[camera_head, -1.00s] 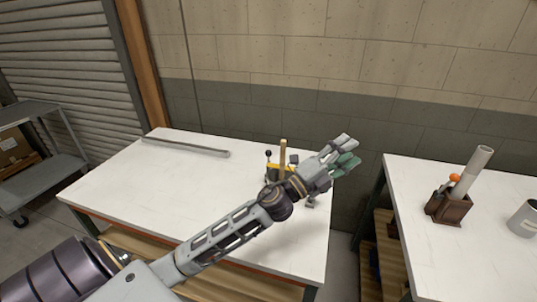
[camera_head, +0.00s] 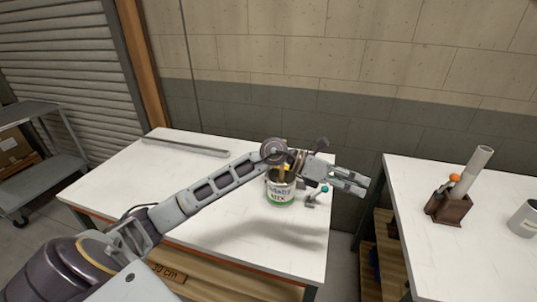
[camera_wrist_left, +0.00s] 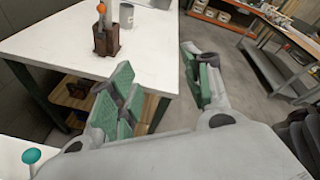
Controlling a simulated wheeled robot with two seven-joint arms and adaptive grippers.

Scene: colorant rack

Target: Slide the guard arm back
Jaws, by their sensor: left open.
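A can with a white label and a green lower band (camera_head: 280,193) stands near the right end of the left table. A small metal fitting with a teal knob (camera_head: 324,189) is beside it on the right; the teal knob also shows at the lower left of the left wrist view (camera_wrist_left: 31,156). I cannot tell which part is the guard arm; my forearm and wrist hide what is behind the can. My left gripper (camera_head: 358,183) is open and empty, above and past the table's right end. Its green-padded fingers (camera_wrist_left: 160,95) are apart. My right gripper is not in view.
A long grey bar (camera_head: 185,147) lies along the back of the left table (camera_head: 130,185). Across a gap, the right table (camera_head: 425,260) holds a brown holder (camera_head: 448,207) with a tube and a grey mug (camera_head: 525,219). A cart (camera_head: 40,160) stands far left.

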